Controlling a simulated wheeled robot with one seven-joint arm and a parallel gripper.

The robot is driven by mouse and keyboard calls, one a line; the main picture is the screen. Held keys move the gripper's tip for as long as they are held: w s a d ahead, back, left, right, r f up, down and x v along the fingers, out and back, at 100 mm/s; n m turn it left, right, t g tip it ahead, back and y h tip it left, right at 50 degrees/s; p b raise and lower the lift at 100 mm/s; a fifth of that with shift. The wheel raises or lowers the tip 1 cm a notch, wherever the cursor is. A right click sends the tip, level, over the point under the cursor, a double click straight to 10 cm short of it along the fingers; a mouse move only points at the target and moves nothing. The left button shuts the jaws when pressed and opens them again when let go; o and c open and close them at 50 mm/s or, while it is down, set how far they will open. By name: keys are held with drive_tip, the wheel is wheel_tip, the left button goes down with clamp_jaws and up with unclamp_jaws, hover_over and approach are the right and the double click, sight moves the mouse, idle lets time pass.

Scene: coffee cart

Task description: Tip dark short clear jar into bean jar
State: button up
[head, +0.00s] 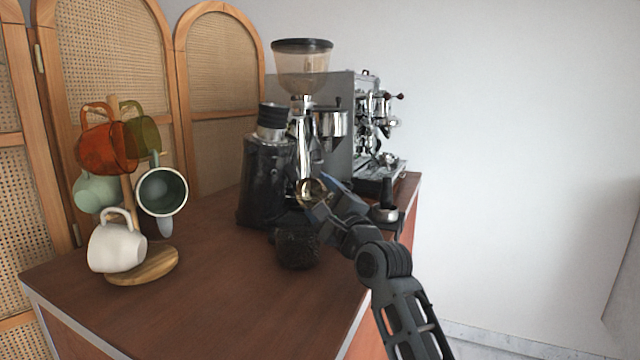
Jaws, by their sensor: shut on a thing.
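My gripper (322,204) is above the counter at the middle of the head view, in front of the grinder. It is shut on a small round thing with a pale rim and brownish inside, which looks like the short clear jar (311,190). That jar appears tilted, with its mouth partly toward the camera; its contents are too small to tell. A dark, rough-looking round jar (297,249), which looks like the bean jar, stands upright on the counter just below my gripper. The held jar is above it and apart from it. My gripper's links hide part of the held jar.
A black canister-like appliance (267,182) stands close behind on the left. A grinder with a clear hopper (302,70) and an espresso machine (378,125) stand behind. A wooden mug tree (150,266) with several mugs is at left. The front of the counter (215,310) is clear.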

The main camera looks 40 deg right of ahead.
drive_tip(key=shift+w+a+f+m+g+p, duration=0.15)
drive_tip(key=shift+f+m+g+p, duration=0.3)
drive_tip(key=shift+p, duration=0.7)
drive_tip(key=shift+w+a+f+m+g+p, duration=0.2)
drive_tip(key=shift+f+m+p, duration=0.4)
drive_tip(key=shift+p, duration=0.5)
drive_tip(key=shift+s+f+m+g+p, duration=0.15)
drive_tip(key=shift+m+g+p, duration=0.15)
drive_tip(key=shift+p, duration=0.8)
drive_tip(key=m+g+p, duration=0.1)
drive_tip(key=m+p, duration=0.1)
drive_tip(key=p, duration=0.1)
drive_tip(key=shift+f+p, duration=0.15)
drive_tip(key=shift+p, duration=0.2)
drive_tip(key=d+m+g+p, duration=0.1)
drive_tip(key=p, duration=0.3)
drive_tip(key=d+r+m+y+p, duration=0.1)
drive_tip(key=p, duration=0.2)
drive_tip(key=shift+d+m+g+p, duration=0.3)
drive_tip(key=shift+m+g+p, duration=0.05)
drive_tip(key=shift+w+d+r+m+p, duration=0.15)
drive_tip(key=shift+w+m+p, duration=0.1)
drive_tip(key=shift+m+p, duration=0.1)
drive_tip(key=m+g+y, duration=0.1)
drive_tip(key=d+m+g+y, duration=0.1)
drive_tip(key=m, duration=0.1)
drive_tip(key=shift+w+d+r, duration=0.2)
drive_tip(key=shift+d+r, duration=0.1)
